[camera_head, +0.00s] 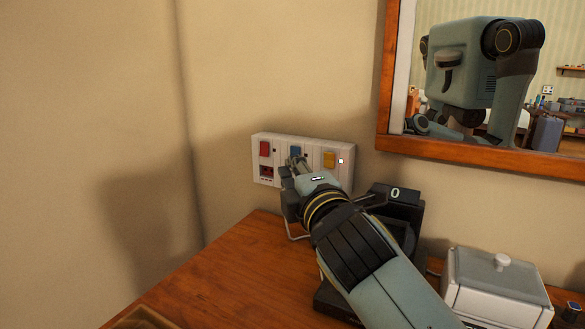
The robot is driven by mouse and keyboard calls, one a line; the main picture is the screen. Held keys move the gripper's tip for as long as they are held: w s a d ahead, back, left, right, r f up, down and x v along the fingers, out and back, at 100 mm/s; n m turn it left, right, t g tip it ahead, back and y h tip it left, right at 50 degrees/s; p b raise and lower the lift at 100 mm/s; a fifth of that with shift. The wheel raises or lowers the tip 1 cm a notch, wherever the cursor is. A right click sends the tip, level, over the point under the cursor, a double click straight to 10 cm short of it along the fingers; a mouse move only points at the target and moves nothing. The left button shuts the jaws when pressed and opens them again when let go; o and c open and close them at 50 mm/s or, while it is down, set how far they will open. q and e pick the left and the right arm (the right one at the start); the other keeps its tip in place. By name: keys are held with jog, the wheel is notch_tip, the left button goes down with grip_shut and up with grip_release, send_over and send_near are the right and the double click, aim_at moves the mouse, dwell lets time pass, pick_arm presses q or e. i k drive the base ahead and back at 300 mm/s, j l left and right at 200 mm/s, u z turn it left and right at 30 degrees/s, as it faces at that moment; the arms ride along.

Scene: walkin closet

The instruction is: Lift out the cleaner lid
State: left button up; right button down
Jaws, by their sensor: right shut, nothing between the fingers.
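My right gripper (294,168) reaches in from the lower right. It is shut and empty, with its tips in front of the wall panel, just below the blue switch (295,151). I cannot tell whether it touches the panel. No label shows which one is the cleaner. My left gripper is not in view.
The white wall panel (262,171) also has a red switch (264,148) and a yellow switch (329,159). A wood-framed mirror (470,150) hangs above right and reflects my body.

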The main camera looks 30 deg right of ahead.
aim_at(502, 274)
jog(key=k+j, duration=1.05)
jog(key=k, duration=0.3)
